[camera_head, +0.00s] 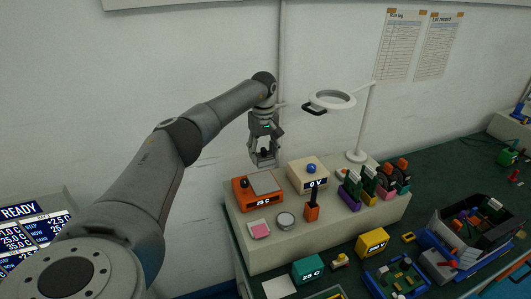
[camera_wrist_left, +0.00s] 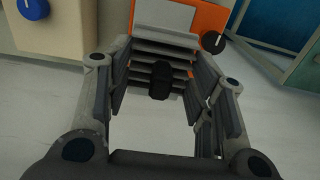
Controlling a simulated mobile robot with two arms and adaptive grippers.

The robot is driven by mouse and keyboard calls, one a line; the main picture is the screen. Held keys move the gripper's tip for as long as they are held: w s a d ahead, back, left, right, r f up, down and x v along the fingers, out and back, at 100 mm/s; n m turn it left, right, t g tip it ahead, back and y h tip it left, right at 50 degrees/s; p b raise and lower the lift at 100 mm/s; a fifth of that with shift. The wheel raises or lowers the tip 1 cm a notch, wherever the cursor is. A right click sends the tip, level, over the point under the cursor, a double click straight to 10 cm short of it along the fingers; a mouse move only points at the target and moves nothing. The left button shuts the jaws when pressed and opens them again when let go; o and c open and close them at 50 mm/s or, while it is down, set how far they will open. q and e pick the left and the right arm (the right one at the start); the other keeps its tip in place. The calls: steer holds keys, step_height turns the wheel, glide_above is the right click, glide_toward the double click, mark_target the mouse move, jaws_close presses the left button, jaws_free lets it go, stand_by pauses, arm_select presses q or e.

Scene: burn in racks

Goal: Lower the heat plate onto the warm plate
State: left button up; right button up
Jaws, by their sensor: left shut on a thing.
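My left gripper (camera_head: 264,160) hangs over the back of the beige shelf, above and behind the orange warm plate unit (camera_head: 245,198). That unit has a flat grey top and a black knob. In the left wrist view, my gripper (camera_wrist_left: 160,95) is shut on the heat plate, gripping its black handle (camera_wrist_left: 160,80). Pale fin-like layers (camera_wrist_left: 160,50) show beyond the handle between the fingers. The orange unit (camera_wrist_left: 205,15) with its grey top (camera_wrist_left: 165,14) lies beyond them; the held plate appears apart from it. My right gripper is not in view.
A cream box with a blue knob (camera_head: 311,168) stands right of the orange unit. A magnifier lamp (camera_head: 332,100) rises behind. A pink pad (camera_head: 260,229), a round dish (camera_head: 285,220) and an orange tool (camera_head: 312,207) sit in front. Coloured racked boards (camera_head: 352,187) stand right.

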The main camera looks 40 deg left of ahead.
arm_select(q)
steer(key=shift+f+b, duration=1.3)
steer(key=shift+f, duration=0.7)
steer(key=shift+f+b, duration=1.25)
steer(key=shift+f, duration=0.85)
steer(key=shift+r, duration=0.1)
steer(key=shift+f+b, duration=0.3)
steer(key=shift+f, duration=0.2)
steer(key=o, duration=1.2)
